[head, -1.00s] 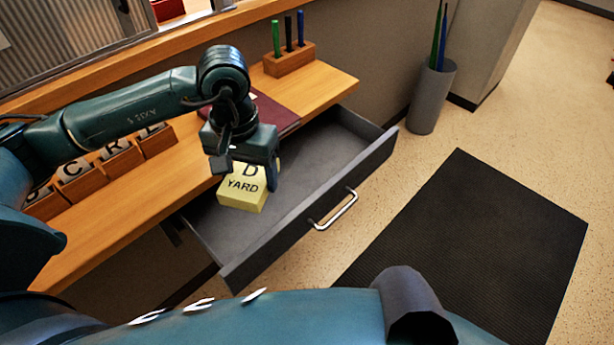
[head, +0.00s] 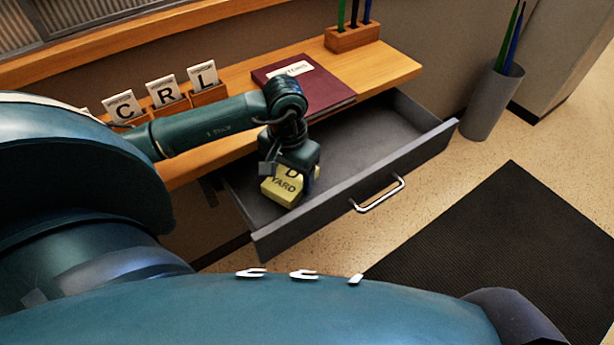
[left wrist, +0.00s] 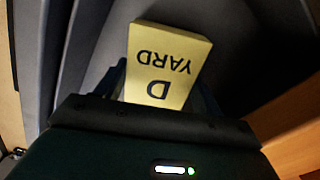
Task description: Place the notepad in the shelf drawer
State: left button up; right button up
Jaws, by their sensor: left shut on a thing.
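The notepad is a thick yellow block marked "D YARD" (head: 283,188). My left gripper (head: 290,172) is shut on it. In the left wrist view the notepad (left wrist: 168,58) sits between the fingers, its lettering upside down. The shelf drawer (head: 372,138) is grey and pulled open below the wooden shelf, with a metal handle on its front. The notepad is over the near left part of the drawer; I cannot tell whether it touches the drawer floor. My right gripper is not in view.
A dark red book (head: 325,95) lies on the wooden shelf (head: 385,72), with a pen block (head: 352,37) behind it. Letter cards (head: 163,92) stand in wooden holders to the left. A grey bin (head: 494,100) and black mat (head: 500,240) are on the floor at right.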

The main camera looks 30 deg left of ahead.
pick_arm(q)
jog(key=shift+w+d, duration=0.15)
jog(key=shift+w, duration=0.15)
jog(key=shift+w+d+p, duration=0.15)
jog(key=shift+w+p, duration=0.1)
jog(key=shift+p, duration=0.05)
jog(key=w, duration=0.1)
jog(key=w+d+f, duration=0.1)
jog(key=shift+w+d, duration=0.1)
jog(key=shift+w, duration=0.25)
jog(key=shift+f, duration=0.15)
jog(key=shift+f+b, duration=0.15)
jog(key=shift+b, duration=0.2)
jog(key=o, duration=0.8)
